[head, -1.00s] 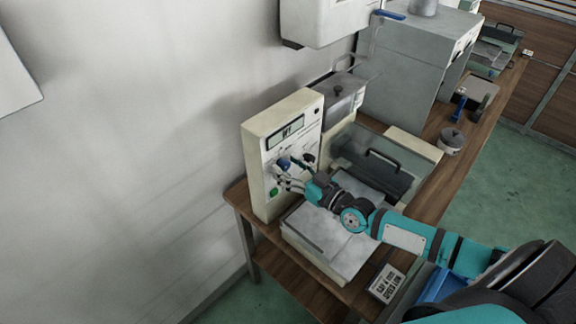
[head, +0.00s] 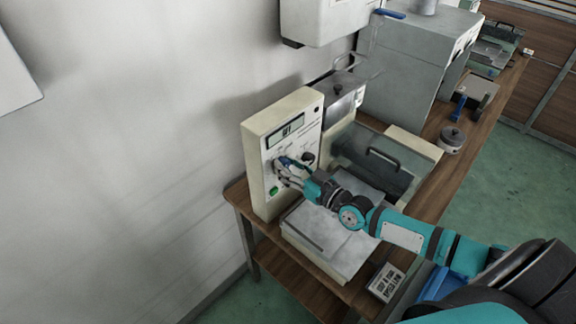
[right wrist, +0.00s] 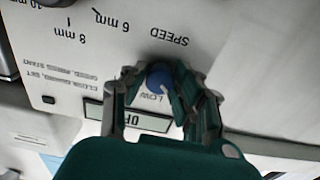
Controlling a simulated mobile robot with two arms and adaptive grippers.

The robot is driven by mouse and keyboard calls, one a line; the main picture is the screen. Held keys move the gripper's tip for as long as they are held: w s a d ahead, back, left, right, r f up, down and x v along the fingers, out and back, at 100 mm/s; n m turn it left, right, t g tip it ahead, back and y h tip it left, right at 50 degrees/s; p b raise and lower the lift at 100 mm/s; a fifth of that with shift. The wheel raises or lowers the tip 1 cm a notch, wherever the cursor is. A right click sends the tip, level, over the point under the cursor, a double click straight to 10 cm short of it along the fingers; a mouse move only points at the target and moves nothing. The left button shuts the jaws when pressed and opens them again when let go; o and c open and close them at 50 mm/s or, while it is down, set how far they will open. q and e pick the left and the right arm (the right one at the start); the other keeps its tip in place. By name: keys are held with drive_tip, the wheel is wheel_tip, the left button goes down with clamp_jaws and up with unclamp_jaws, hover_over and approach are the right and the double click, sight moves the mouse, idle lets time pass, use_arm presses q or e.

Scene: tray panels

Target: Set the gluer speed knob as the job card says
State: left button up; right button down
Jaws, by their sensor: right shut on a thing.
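The gluer's cream control panel (head: 262,190) stands upright at the table's left end. Its blue speed knob (right wrist: 158,77) shows in the right wrist view between my fingers, near the upside-down words SPEED and LOW. My right gripper (head: 282,168) is at the panel's face, shut on that knob; its fingers hide part of the knob. My left gripper is not in view.
A black knob (head: 308,158) sits right of my fingers and a green button (head: 274,190) below them. The wall is close at left.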

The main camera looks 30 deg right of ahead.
drive_tip(key=shift+m, duration=0.3)
drive_tip(key=m+b, duration=0.1)
drive_tip(key=m, duration=0.2)
drive_tip(key=shift+m, duration=0.4)
drive_tip(key=m+b, duration=0.1)
drive_tip(key=m, duration=0.4)
idle(0.3)
drive_tip(key=c, duration=1)
unclamp_jaws()
drive_tip(key=shift+s, duration=0.1)
